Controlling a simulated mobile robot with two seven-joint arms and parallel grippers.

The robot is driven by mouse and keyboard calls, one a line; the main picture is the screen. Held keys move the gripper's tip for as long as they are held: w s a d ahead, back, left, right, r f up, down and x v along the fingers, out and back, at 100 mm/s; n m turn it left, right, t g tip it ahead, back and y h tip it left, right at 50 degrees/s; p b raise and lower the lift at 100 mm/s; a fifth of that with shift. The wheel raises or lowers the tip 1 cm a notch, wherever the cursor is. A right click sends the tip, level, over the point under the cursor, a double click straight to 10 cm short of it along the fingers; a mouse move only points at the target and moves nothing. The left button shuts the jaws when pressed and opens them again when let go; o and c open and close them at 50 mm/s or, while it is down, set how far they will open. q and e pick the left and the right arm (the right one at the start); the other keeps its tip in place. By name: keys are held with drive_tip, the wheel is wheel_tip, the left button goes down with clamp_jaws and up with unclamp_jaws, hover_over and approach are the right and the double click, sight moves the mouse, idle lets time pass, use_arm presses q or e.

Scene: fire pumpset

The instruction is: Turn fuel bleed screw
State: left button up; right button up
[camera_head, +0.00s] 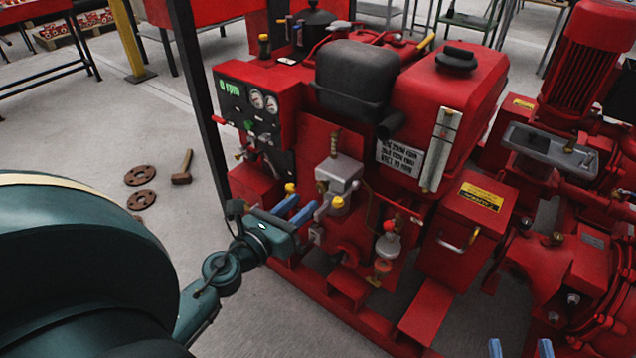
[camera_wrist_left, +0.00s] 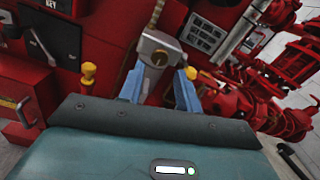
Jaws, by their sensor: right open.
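My left gripper (camera_head: 297,207) reaches in from the left towards the red pump engine. Its blue fingers are apart, just left of a grey metal block (camera_head: 340,172) on the engine's front. In the left wrist view the fingers (camera_wrist_left: 158,86) point at this block, with a round brass-coloured fitting (camera_wrist_left: 158,58) between their tips. I see no firm hold on anything. One yellow knob (camera_head: 338,202) is low on the block and another (camera_head: 290,188) is left of it. I cannot tell which part is the bleed screw. My right gripper (camera_head: 520,349) shows only its parted blue fingertips at the bottom edge.
A control panel (camera_head: 250,105) with gauges and a dark post (camera_head: 200,90) stand left of the block. A red tank (camera_head: 450,90) is above right, and a red box (camera_head: 468,225) with a handle is below it.

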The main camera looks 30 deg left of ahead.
sight(320, 188)
use_arm(q)
drive_tip(key=w, duration=0.4)
drive_tip(key=w+p, duration=0.1)
drive_tip(key=w, duration=0.1)
drive_tip(key=shift+w+d, duration=0.15)
drive_tip(key=shift+d, duration=0.1)
use_arm(e)
drive_tip(key=shift+w+d+m+g+h, duration=0.2)
drive_tip(key=shift+d+m+g+h, duration=0.15)
drive_tip(key=shift+h, duration=0.25)
use_arm(q)
drive_tip(key=c, duration=0.7)
